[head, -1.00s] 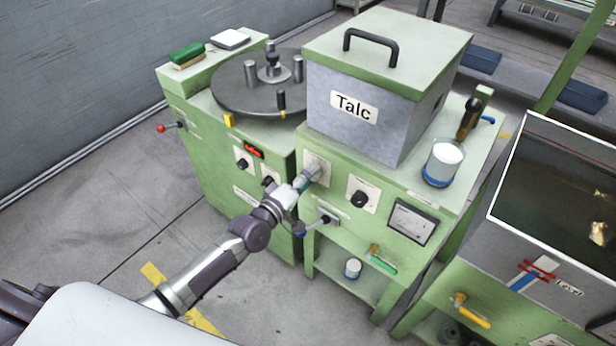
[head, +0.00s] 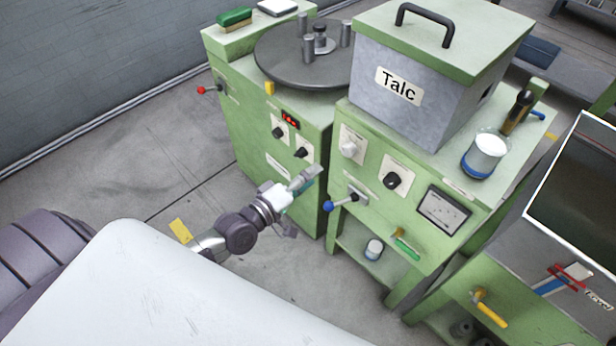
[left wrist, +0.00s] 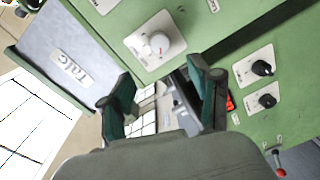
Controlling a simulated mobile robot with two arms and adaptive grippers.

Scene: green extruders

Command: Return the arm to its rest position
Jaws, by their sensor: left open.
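My left gripper (head: 306,184) is in front of the green machine (head: 262,152) in the head view, apart from its panel. In the left wrist view its two fingers (left wrist: 165,95) are spread with nothing between them. A white knob (head: 349,149) on the panel is up and to the right of the gripper; it also shows in the left wrist view (left wrist: 160,43). My right gripper is in neither current view.
A blue-tipped lever (head: 329,206) sticks out just right of my left gripper. A grey Talc box (head: 410,115) and a beaker (head: 485,155) stand on the machine top. Grey floor (head: 140,165) is free to the left.

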